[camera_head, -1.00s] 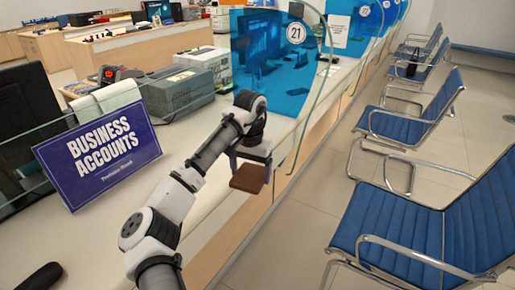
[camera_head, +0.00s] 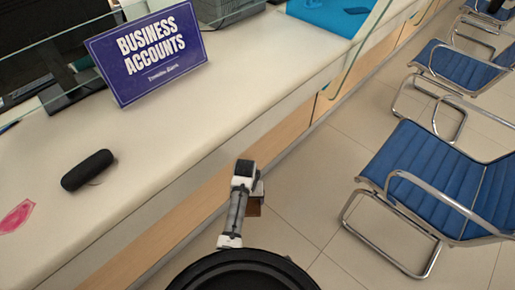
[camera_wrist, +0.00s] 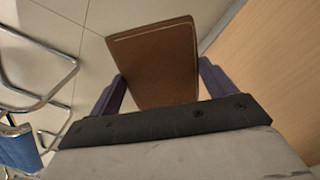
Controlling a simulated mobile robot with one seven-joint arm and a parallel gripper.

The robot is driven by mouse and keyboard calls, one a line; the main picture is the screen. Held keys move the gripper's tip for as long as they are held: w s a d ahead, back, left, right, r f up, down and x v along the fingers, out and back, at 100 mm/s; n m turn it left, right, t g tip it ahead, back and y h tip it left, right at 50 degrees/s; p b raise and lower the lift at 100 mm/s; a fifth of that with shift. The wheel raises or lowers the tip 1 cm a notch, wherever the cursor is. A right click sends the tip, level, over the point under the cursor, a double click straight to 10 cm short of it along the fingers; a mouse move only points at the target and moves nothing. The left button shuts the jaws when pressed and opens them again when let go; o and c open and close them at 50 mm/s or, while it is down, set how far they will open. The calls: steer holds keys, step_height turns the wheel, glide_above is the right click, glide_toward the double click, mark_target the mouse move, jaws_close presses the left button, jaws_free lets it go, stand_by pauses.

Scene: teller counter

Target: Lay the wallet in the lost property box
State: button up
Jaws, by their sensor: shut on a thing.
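The brown wallet (camera_wrist: 155,60) is held between the two purple-grey fingers of my gripper (camera_wrist: 161,86) in the wrist view, with its flat face toward the camera. In the head view only a small brown part of the wallet (camera_head: 254,207) shows beside my gripper (camera_head: 257,193), mostly hidden by my arm. The gripper is shut on the wallet, in front of the counter's front panel and over the floor.
The pale counter (camera_head: 200,130) carries a BUSINESS ACCOUNTS sign (camera_head: 148,52), a black rounded case (camera_head: 87,170) and a pink flat item (camera_head: 16,216). Blue chairs (camera_head: 425,185) stand at the right. The tiled floor (camera_head: 310,195) between chairs and counter is clear.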

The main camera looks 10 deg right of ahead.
steer(key=s+a+f, duration=0.1)
steer(key=s+f, duration=0.1)
steer(key=f, duration=0.4)
steer(key=s+a+f+n, duration=0.1)
steer(key=s+a+f, duration=0.1)
steer(key=f, duration=0.4)
steer(key=shift+s+a+f+n, duration=0.25)
steer(key=shift+s+a+n, duration=0.05)
steer(key=shift+s, duration=0.05)
